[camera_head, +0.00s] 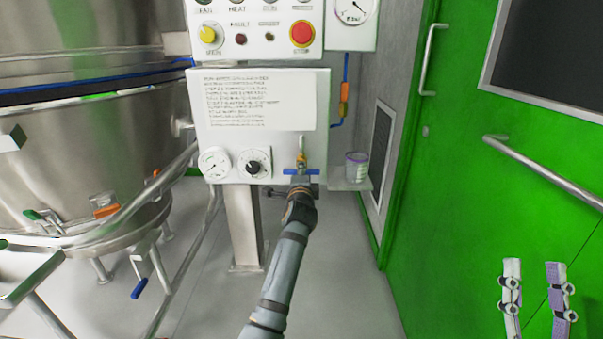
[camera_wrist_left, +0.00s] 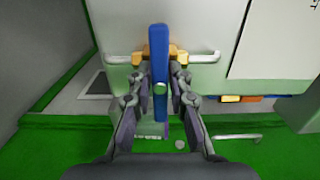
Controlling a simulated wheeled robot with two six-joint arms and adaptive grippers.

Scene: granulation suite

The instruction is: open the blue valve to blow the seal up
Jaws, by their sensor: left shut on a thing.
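The blue valve handle (camera_head: 313,172) is a flat bar on a brass valve at the lower right of the white control panel (camera_head: 255,150). The bar lies level, across the upright pipe (camera_head: 302,143). My left gripper (camera_head: 300,181) is at the valve and covers part of it. In the left wrist view the handle (camera_wrist_left: 159,50) stands between the two fingers of my left gripper (camera_wrist_left: 160,84), which are shut on it. The brass valve body (camera_wrist_left: 178,53) shows behind it. My right gripper (camera_head: 535,285) is open and empty at the lower right, before the green door.
A steel vessel (camera_head: 100,130) with clamps and pipes fills the left side. A gauge (camera_head: 214,164) and a black knob (camera_head: 254,164) sit left of the valve. A small shelf with a clear cup (camera_head: 356,166) is close on its right. The green door (camera_head: 450,180) has a rail.

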